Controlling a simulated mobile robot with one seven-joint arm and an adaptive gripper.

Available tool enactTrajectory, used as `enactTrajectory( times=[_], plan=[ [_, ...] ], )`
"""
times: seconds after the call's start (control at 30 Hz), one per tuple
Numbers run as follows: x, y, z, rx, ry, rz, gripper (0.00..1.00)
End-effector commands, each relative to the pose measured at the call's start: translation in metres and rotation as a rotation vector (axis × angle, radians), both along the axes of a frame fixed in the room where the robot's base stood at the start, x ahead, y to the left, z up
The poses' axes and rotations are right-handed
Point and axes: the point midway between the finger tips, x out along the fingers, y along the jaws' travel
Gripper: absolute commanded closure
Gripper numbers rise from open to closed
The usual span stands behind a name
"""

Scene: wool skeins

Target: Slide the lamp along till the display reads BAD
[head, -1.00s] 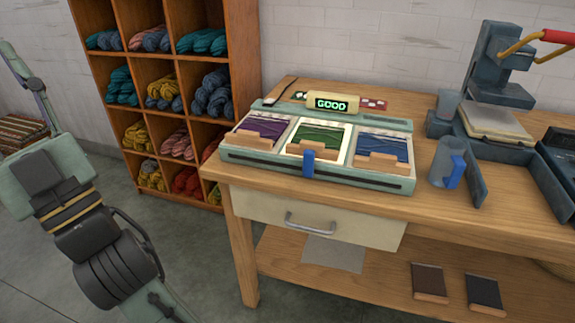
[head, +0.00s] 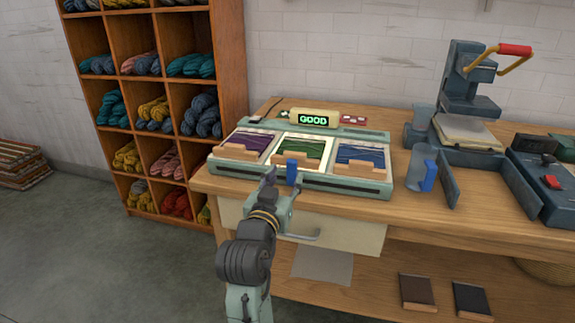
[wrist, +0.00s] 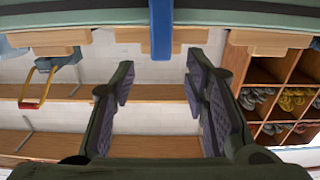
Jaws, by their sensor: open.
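The pale green sorting box (head: 345,187) stands on the table with three bays of purple, green and blue wool. Its display (head: 313,119) reads GOOD in green letters. The middle bay with green wool (head: 300,150) is brightly lit. The lamp's blue handle (head: 292,172) sticks out at the front, below that bay; it also shows in the wrist view (wrist: 161,30). My gripper (head: 279,184) is open and empty at the box's front edge. In the wrist view my gripper (wrist: 160,76) has the handle beyond its fingertips, roughly centred between them.
A slot (head: 349,182) runs along the box front. A drawer handle (head: 300,236) sits below the table edge. Wool shelves (head: 152,100) stand at the left.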

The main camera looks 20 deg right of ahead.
Motion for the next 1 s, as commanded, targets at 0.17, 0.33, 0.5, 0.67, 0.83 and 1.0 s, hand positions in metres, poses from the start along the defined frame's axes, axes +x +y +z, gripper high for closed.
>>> enactTrajectory(
  times=[0.17, 0.33, 0.5, 0.67, 0.83, 1.0],
  plan=[
    [0.028, -0.020, 0.002, 0.000, 0.000, -0.001, 0.58],
    [0.045, -0.030, 0.002, -0.001, -0.001, 0.001, 0.58],
    [0.051, -0.034, 0.001, -0.001, -0.002, 0.003, 0.58],
    [0.052, -0.034, 0.000, 0.000, -0.002, 0.003, 0.58],
    [0.052, -0.034, 0.000, 0.000, -0.002, 0.003, 0.65],
    [0.052, -0.034, 0.000, -0.001, -0.002, 0.003, 0.76]
  ],
)
